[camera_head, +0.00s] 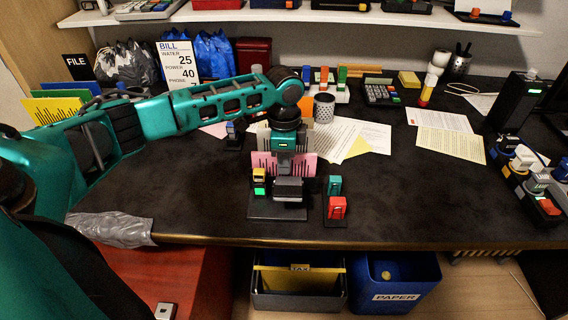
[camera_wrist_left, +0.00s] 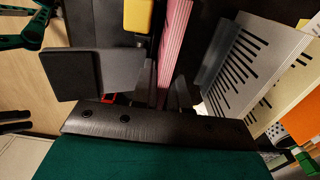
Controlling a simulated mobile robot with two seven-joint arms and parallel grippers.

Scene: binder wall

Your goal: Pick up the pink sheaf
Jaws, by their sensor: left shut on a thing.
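The pink sheaf (camera_head: 304,168) stands upright on the desk near its front edge, partly hidden behind my left gripper (camera_head: 288,172). In the left wrist view the sheaf (camera_wrist_left: 175,40) shows as a striped pink edge between the fingers of my left gripper (camera_wrist_left: 168,88), which is shut on it. The lower part of the sheaf is hidden by the gripper and a dark holder (camera_head: 276,209).
A white sheet with black bars (camera_wrist_left: 250,62) is beside the gripper. Papers (camera_head: 362,137) lie behind.

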